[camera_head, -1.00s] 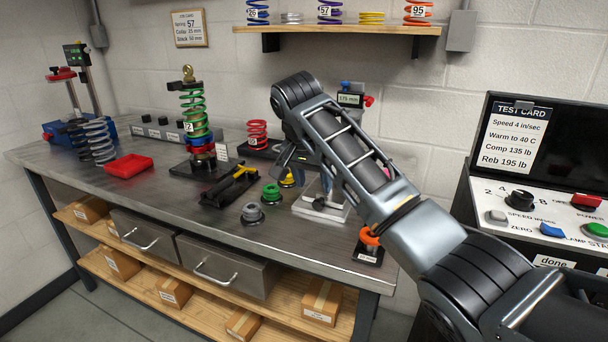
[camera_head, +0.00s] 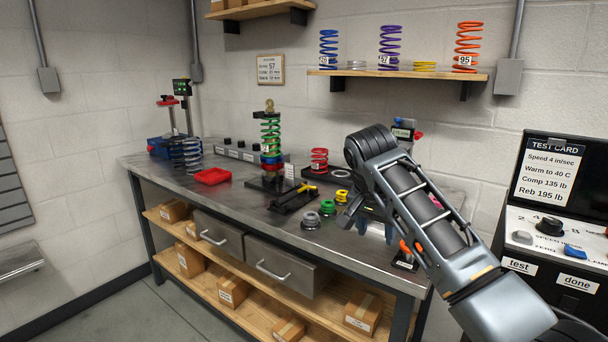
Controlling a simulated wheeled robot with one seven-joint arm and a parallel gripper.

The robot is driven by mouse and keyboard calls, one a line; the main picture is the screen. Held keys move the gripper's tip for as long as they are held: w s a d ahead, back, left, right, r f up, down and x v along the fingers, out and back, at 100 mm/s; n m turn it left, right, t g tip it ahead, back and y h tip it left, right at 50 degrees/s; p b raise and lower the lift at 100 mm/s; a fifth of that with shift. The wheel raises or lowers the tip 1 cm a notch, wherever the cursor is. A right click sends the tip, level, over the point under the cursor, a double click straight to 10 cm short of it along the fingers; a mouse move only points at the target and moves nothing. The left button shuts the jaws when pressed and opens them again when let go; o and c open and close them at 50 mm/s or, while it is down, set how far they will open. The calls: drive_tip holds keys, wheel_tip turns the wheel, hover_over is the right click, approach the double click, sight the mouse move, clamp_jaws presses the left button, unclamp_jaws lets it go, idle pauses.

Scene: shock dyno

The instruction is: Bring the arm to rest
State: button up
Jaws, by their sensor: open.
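My arm (camera_head: 430,205) reaches in from the lower right, over the right end of the metal workbench (camera_head: 232,172). It is bent at a dark elbow-like joint high in the picture. My gripper (camera_head: 350,216) hangs below that joint, partly hidden by the arm. Its fingers are small in view; it is open, and I see nothing held.
A shock with a green spring (camera_head: 270,135) stands mid-bench, with a yellow-and-black tool (camera_head: 293,197) beside it. A red tray (camera_head: 212,176) lies left. An orange-topped piece (camera_head: 404,248) is beside the arm. The control console (camera_head: 560,222) stands right. Floor at lower left is clear.

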drive_tip(key=s+a+f+n+t+y, duration=0.1)
drive_tip(key=s+a+f+y, duration=0.2)
drive_tip(key=f, duration=0.6)
drive_tip(key=s+a+f+n+t+y, duration=0.1)
drive_tip(key=s+a+f, duration=0.4)
drive_tip(key=f, duration=0.4)
drive_tip(key=s+f+n+t+y, duration=0.1)
drive_tip(key=s+f, duration=0.4)
drive_tip(key=s, duration=0.3)
drive_tip(key=s+f+t+y, duration=0.15)
drive_tip(key=s+f, duration=0.25)
drive_tip(key=s, duration=0.5)
drive_tip(key=s+d+r+n+t+h, duration=0.15)
drive_tip(key=s+d, duration=0.25)
drive_tip(key=s, duration=0.6)
drive_tip(key=s+d+r+m+t+h, duration=0.15)
drive_tip(key=s+d, duration=0.25)
drive_tip(key=s, duration=0.6)
drive_tip(key=s+d+r+n+t, duration=0.1)
drive_tip(key=s+d+r+n, duration=0.1)
drive_tip(key=s+r, duration=0.5)
drive_tip(key=s+d+r+n+t, duration=0.2)
drive_tip(key=s+d+r, duration=0.2)
drive_tip(key=s+r, duration=0.3)
wheel_tip(320, 180, up, 2)
drive_tip(key=shift+s+d+r+h, duration=0.15)
drive_tip(key=shift+d+r+h, duration=0.1)
drive_tip(key=shift+h, duration=0.2)
